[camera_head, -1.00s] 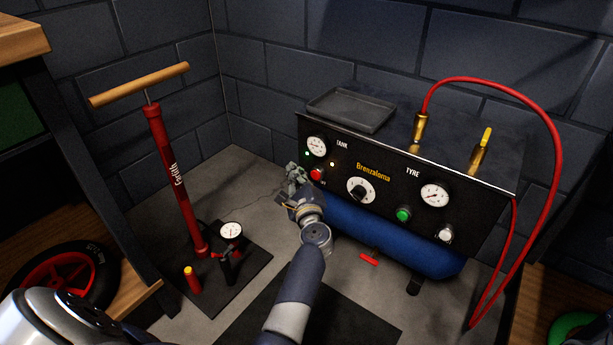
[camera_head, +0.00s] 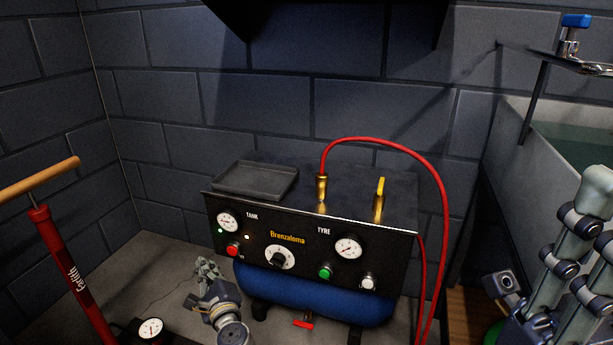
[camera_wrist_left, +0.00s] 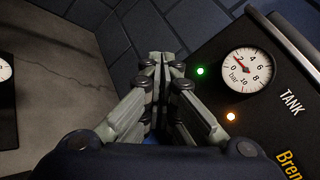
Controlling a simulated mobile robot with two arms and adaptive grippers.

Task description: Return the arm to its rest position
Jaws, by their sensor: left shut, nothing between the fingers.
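My left gripper (camera_head: 207,267) is in the lower middle of the head view, in front of the left end of the black compressor panel (camera_head: 300,262). In the left wrist view its fingertips (camera_wrist_left: 161,62) meet, shut with nothing between them. The panel's tank gauge (camera_wrist_left: 246,75) and a lit green lamp (camera_wrist_left: 200,71) are to the right of the fingers there, apart from them. Part of my right gripper (camera_head: 585,250) shows large at the right edge of the head view, cut off by the frame, so its opening cannot be judged.
A blue tank (camera_head: 310,293) sits under the panel. A grey tray (camera_head: 255,181) lies on top, and a red hose (camera_head: 440,190) loops at the right. A red floor pump (camera_head: 68,270) stands at the left. A basin (camera_head: 515,125) is at the far right.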

